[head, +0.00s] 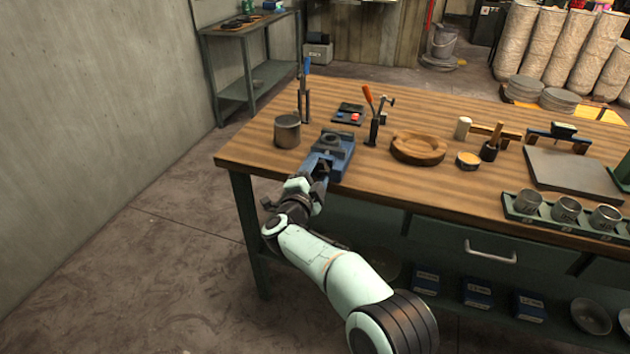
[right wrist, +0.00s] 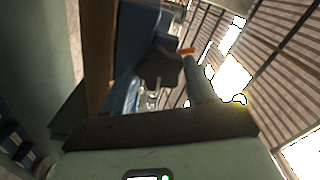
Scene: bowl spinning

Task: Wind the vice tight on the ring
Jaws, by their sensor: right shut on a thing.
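The blue vice (head: 338,157) stands at the front left edge of the workbench (head: 240,155). A dark grey ring (head: 331,139) sits at the top of the vice, between its jaws as far as I can tell. My right gripper (head: 319,182) is at the front of the vice, just off the bench edge, shut on the vice handle. The handle is mostly hidden by the gripper in the head view. In the right wrist view a dark part (right wrist: 160,68) of the vice front shows close up beyond the gripper. My left gripper is not in view.
A metal cup (head: 287,131) stands left of the vice. A tool stand with a blue top (head: 305,95) is behind it. An orange-handled tool (head: 370,100) and a wooden bowl (head: 418,148) stand to the right. A drawer handle (head: 490,253) sticks out below the bench top.

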